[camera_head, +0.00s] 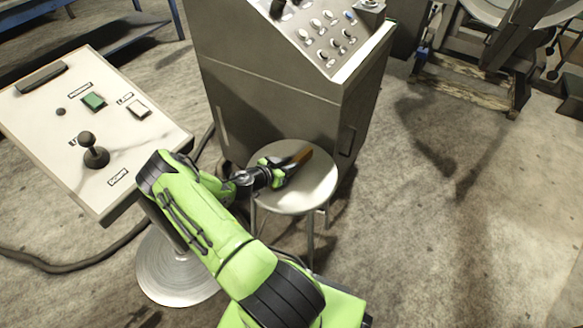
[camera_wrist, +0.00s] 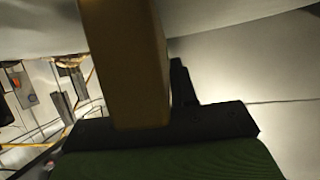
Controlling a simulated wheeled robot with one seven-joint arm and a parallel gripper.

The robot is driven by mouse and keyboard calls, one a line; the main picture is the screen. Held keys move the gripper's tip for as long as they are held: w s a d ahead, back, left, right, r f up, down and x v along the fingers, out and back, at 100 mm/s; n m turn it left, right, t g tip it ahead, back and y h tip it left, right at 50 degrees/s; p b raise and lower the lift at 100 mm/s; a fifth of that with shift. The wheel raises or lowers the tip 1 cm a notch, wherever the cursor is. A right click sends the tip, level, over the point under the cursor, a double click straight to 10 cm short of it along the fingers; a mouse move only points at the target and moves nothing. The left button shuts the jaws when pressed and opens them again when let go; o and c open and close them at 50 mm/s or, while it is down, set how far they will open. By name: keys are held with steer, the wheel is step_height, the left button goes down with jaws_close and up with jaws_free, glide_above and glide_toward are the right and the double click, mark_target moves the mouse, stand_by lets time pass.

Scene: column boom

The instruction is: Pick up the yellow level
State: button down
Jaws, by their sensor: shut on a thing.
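The yellow level (camera_head: 302,155) is a short yellow-brown bar at the stool seat in the head view. In the wrist view the level (camera_wrist: 128,60) is a large brown-yellow bar running up from the jaws, close to the camera. My gripper (camera_head: 284,168) is over the round white stool (camera_head: 300,193) and is shut on the level. One dark finger of my gripper (camera_wrist: 180,90) shows beside the bar in the wrist view. I cannot tell whether the level still touches the seat. Part of it is hidden by the jaws.
A grey control cabinet (camera_head: 270,100) with buttons stands right behind the stool. A sloped white panel (camera_head: 60,150) with a joystick and buttons stands at the left. A dark cable (camera_head: 70,267) lies on the floor. The floor at the right (camera_head: 450,240) is clear.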

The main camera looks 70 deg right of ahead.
steer(key=shift+r, duration=0.1)
step_height(320, 180, up, 10)
steer(key=p, duration=0.3)
